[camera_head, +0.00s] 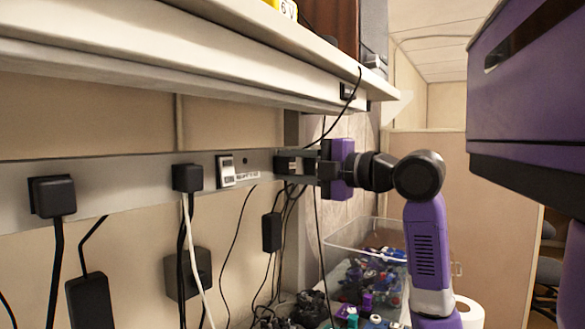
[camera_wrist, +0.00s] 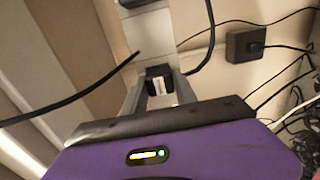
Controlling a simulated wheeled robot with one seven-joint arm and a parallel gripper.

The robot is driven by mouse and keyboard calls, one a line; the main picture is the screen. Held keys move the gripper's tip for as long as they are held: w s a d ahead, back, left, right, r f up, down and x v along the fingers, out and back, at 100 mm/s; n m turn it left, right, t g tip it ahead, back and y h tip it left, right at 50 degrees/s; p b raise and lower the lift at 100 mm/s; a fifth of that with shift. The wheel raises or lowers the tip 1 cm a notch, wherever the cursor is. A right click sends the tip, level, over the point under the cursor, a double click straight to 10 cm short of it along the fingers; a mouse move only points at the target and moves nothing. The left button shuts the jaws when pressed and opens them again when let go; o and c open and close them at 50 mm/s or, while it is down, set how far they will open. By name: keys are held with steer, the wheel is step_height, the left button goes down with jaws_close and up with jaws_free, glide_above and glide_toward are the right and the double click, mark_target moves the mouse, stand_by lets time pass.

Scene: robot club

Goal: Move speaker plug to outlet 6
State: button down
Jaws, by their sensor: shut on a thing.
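My gripper (camera_head: 291,165) reaches in from the right, at the right end of the grey power strip (camera_head: 125,178) on the wall. It is shut on a small black plug (camera_wrist: 160,80) with a pale label, seen between the two fingers in the wrist view (camera_wrist: 158,92). In the head view the fingers mostly hide this plug. I cannot tell whether it is seated in the strip or just clear of it. No outlet number is readable, so I cannot pick out outlet 6.
Black plugs (camera_head: 52,196) and (camera_head: 187,178) sit in the strip, left of a white switch (camera_head: 226,170). Black adapters (camera_head: 89,301) and loose cords hang below. A desk shelf (camera_head: 170,45) overhangs the strip. A clear bin (camera_head: 345,243) of parts stands below my arm.

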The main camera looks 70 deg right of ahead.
steer(key=c, duration=0.9)
jaws_free()
steer(key=shift+w, duration=0.1)
steer(key=b+v, duration=0.2)
steer(key=v, duration=0.6)
steer(key=shift+d, duration=0.1)
